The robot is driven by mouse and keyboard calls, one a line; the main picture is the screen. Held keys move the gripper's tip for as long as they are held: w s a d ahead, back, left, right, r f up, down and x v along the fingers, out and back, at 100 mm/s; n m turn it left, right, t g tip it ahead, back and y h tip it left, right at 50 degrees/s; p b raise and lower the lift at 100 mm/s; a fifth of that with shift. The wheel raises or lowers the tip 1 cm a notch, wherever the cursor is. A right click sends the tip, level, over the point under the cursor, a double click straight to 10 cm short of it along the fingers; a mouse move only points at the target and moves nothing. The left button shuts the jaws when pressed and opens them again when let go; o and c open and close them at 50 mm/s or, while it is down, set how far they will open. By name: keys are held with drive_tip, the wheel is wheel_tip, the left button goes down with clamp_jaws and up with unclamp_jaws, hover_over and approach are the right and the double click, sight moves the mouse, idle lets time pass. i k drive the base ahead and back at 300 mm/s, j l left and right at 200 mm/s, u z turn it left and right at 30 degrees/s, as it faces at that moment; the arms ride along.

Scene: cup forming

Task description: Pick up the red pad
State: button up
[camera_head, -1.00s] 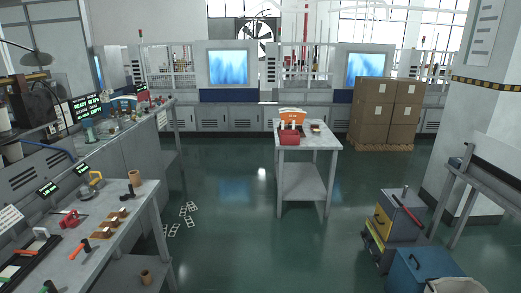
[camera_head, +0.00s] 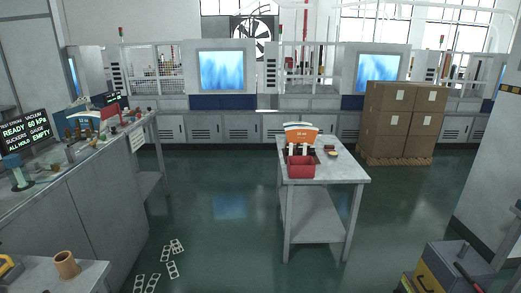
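I cannot make out a red pad for certain. A red open bin (camera_head: 301,167) stands at the front of the grey table (camera_head: 350,174) in the middle of the room. Behind the bin is an orange and white arched board (camera_head: 301,134) with small dark and pale items before it, too small to tell apart. A small reddish-brown item (camera_head: 331,152) lies to the right of the bin. Small red spots also show on the left bench, too small to name. My gripper is not in view.
A long grey bench (camera_head: 70,190) with a black status screen (camera_head: 25,131) runs along the left. A tan cup (camera_head: 65,264) stands on a near-left table. Open green floor lies between.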

sight(328, 148)
drive_tip(key=i+j+z, duration=0.1)
drive_tip(key=i, duration=1.6)
drive_tip(key=i+j+z, duration=0.15)
drive_tip(key=i, duration=0.2)
